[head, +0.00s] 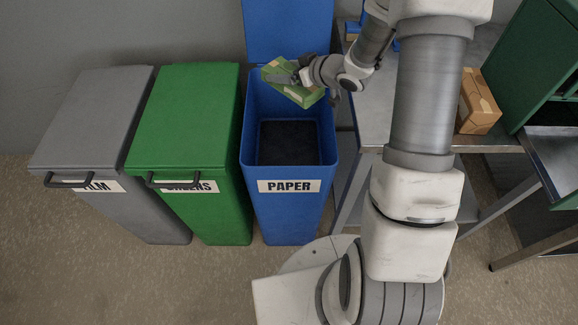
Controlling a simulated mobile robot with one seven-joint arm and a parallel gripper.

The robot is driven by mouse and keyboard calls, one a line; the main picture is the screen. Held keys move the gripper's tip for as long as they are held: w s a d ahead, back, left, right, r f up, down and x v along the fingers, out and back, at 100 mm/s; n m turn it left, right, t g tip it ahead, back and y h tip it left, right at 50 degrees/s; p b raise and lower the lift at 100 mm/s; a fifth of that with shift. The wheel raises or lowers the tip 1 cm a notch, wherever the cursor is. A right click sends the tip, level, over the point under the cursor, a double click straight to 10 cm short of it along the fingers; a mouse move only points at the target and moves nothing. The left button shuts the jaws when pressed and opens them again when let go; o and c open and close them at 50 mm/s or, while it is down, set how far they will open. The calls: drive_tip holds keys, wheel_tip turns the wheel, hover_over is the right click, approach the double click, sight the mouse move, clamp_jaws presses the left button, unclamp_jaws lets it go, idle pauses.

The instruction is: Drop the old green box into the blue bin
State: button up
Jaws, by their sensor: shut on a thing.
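The old green box (304,95) is in my gripper (284,79), which is shut on it. The box is green with tan patches and is held tilted over the back part of the blue bin's opening. The blue bin (290,213) has a white PAPER label on its front. Its lid (287,30) is up against the wall. The bin's dark floor (287,143) shows and looks empty where it is visible; the box and gripper hide part of the back rim.
Left of the blue bin stand a green bin (190,115) and a grey bin (92,118), both with lids closed. Right of it is a metal table (378,100) with a brown box (479,102). A green cabinet (545,60) is at the far right.

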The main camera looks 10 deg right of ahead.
wheel_tip(320, 180, down, 2)
drive_tip(key=shift+b, duration=0.55)
drive_tip(key=o, duration=1.2)
drive_tip(key=shift+o, duration=0.2)
drive_tip(key=shift+r, duration=0.1)
drive_tip(key=p+v, duration=0.5)
drive_tip(key=v, duration=1.2)
drive_tip(key=shift+d, duration=0.15)
drive_tip(key=shift+s, duration=0.1)
